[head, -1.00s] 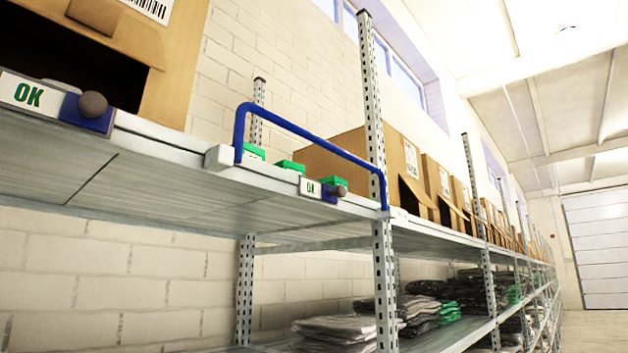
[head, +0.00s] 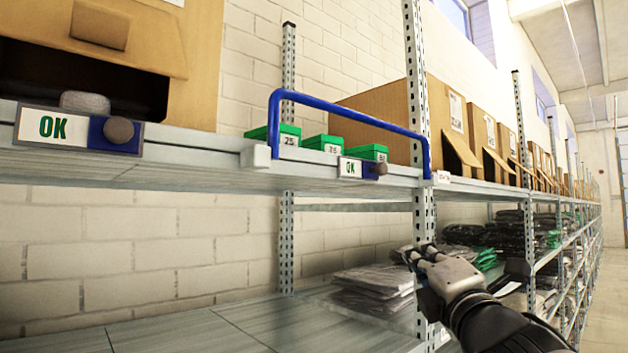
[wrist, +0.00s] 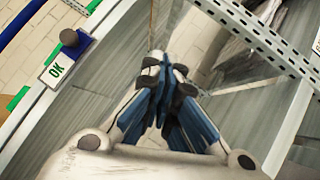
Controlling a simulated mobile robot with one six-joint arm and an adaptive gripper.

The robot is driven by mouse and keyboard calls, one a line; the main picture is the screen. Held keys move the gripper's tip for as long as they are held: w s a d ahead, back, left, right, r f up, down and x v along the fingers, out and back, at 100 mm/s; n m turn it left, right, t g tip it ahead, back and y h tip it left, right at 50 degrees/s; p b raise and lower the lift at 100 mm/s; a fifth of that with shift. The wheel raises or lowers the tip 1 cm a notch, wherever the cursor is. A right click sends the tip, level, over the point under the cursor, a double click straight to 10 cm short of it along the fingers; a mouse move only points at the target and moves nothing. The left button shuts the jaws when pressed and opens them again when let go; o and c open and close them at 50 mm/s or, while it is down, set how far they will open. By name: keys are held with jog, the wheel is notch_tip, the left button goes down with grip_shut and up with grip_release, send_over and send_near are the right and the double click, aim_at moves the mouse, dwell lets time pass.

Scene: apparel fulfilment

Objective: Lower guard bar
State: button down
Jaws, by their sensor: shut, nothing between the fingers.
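The blue guard bar (head: 345,115) stands raised along the front edge of the upper shelf, in front of several green boxes (head: 322,142). Its left end meets a white bracket (head: 256,156); its right end is by the upright post. In the wrist view, part of the blue bar (wrist: 25,22) shows at the upper left. My gripper (head: 412,254) is below the upper shelf and right of the bar, in front of the post. It is shut and empty, apart from the bar. Its closed fingers (wrist: 165,65) also show in the wrist view.
An OK plate with a dark knob (head: 377,169) sits on the shelf edge under the bar. A larger OK plate (head: 55,127) is at the left. The perforated post (head: 424,215) stands close to my gripper. Folded garments (head: 370,285) lie on the lower shelf.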

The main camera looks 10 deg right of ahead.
jog(key=s+a+r+n+y+p, duration=0.1)
jog(key=r+n+y+p, duration=0.1)
jog(key=r+n+y, duration=0.5)
jog(key=a+r+n+y+p, duration=0.2)
jog(key=r+n+y, duration=0.5)
jog(key=n, duration=0.8)
jog(key=shift+s+a+g+y, duration=0.3)
jog(key=shift+s+y, duration=0.05)
jog(key=shift+y, duration=0.65)
jog(key=p+x, duration=0.3)
jog(key=x, duration=0.7)
jog(key=shift+f+b, duration=0.1)
jog(key=shift+b, duration=0.45)
